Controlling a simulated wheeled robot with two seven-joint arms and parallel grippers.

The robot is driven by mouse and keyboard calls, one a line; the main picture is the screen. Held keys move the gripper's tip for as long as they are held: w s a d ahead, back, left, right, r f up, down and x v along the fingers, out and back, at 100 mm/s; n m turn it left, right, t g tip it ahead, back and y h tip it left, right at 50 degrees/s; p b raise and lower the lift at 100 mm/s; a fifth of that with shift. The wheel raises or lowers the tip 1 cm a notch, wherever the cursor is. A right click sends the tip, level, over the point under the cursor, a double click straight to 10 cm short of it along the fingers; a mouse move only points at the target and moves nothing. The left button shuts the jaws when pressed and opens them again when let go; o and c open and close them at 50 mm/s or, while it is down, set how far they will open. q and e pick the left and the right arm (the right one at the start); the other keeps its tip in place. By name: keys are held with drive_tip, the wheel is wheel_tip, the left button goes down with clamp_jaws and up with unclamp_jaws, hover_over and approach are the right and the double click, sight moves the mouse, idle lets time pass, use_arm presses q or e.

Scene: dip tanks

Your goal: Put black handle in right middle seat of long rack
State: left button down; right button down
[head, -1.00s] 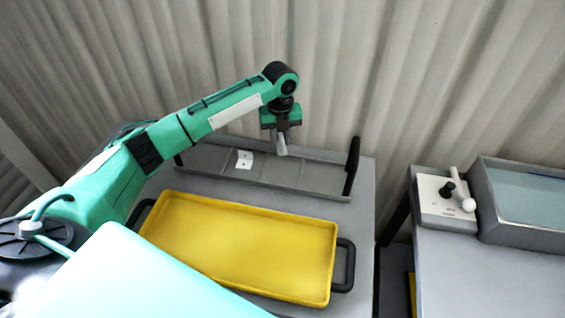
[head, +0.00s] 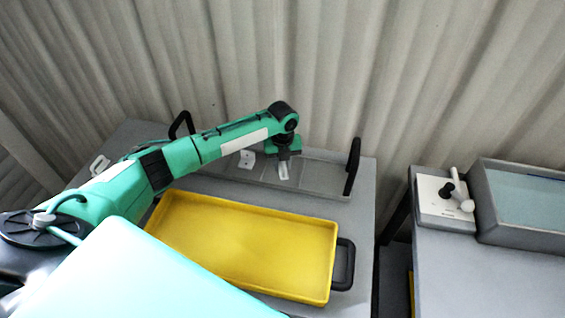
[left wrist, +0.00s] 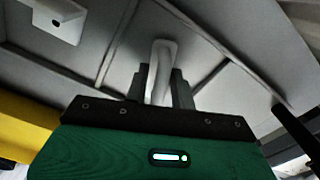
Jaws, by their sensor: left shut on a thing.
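The long rack (head: 322,180) is a grey trough with low dividers and an upright black handle (head: 352,166) at its right end. Another black handle (head: 180,124) rises at its left end. My left gripper (head: 283,158) is shut on a pale piece (head: 284,172), low over the right-of-middle part of the rack. In the left wrist view, the pale piece (left wrist: 161,58) has a rounded, bent top between the dark fingers; its lower part is hidden. I cannot tell whether it touches the rack floor. No black part of it shows. My right gripper is out of view.
A white piece with a dark hole (head: 247,158) sits in the rack, left of the gripper. A yellow tray (head: 245,240) lies in front of the rack. On the right table are a white lever box (head: 440,211) and a tank (head: 525,195). A corrugated wall stands behind.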

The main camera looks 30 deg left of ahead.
use_arm(q)
drive_tip(key=c, duration=1.2)
unclamp_jaws()
drive_tip(key=shift+f, duration=0.1)
drive_tip(key=shift+o, duration=0.2)
wheel_tip(320, 180, up, 12)
drive_tip(key=b, duration=0.1)
drive_tip(key=shift+b, duration=0.35)
